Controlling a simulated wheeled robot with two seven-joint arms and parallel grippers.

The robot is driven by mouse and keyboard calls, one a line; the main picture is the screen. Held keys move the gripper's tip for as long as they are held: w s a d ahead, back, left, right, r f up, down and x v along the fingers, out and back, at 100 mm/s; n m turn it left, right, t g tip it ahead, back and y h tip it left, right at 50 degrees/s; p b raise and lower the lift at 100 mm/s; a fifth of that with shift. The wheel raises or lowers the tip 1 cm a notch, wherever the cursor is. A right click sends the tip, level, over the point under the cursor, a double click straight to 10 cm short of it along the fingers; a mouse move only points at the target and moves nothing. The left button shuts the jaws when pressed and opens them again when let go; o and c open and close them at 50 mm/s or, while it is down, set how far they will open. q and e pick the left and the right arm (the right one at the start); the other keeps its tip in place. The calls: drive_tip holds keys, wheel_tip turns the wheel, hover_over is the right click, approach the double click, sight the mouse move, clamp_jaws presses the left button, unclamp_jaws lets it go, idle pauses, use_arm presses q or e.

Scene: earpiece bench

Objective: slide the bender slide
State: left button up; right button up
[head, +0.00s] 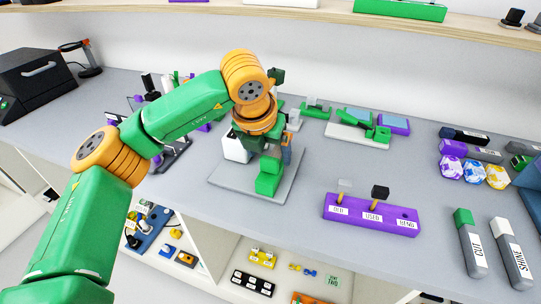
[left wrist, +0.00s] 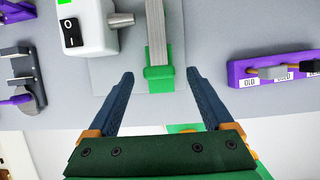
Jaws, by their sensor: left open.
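The bender stands on a grey base plate (head: 227,179). Its white motor box (left wrist: 88,27) has a black rocker switch and a metal shaft, and it is partly hidden behind my gripper in the head view. The slide looks like the green block (head: 268,178) near the plate's front edge; in the left wrist view the green block (left wrist: 160,84) sits at the near end of a grey metal bar. My left gripper (head: 266,152) is open above the plate. In the left wrist view its blue fingers lie either side of the block, apart from it. Contact is not visible.
A purple rack (head: 370,216) with labelled slots stands right of the plate. Green and white tools (head: 358,133) lie behind. Parts stand left, behind my arm. Bench between plate and rack is clear; its front edge is close.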

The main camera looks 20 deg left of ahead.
sight(269, 159)
use_arm(q)
drive_tip(key=x, duration=0.2)
drive_tip(key=shift+w+d+f, duration=0.15)
drive_tip(key=shift+w+f, duration=0.1)
drive_tip(key=shift+w+a+f, duration=0.1)
drive_tip(key=shift+a+f, duration=0.15)
drive_tip(key=shift+f, duration=0.15)
drive_tip(key=shift+d, duration=0.1)
clamp_jaws()
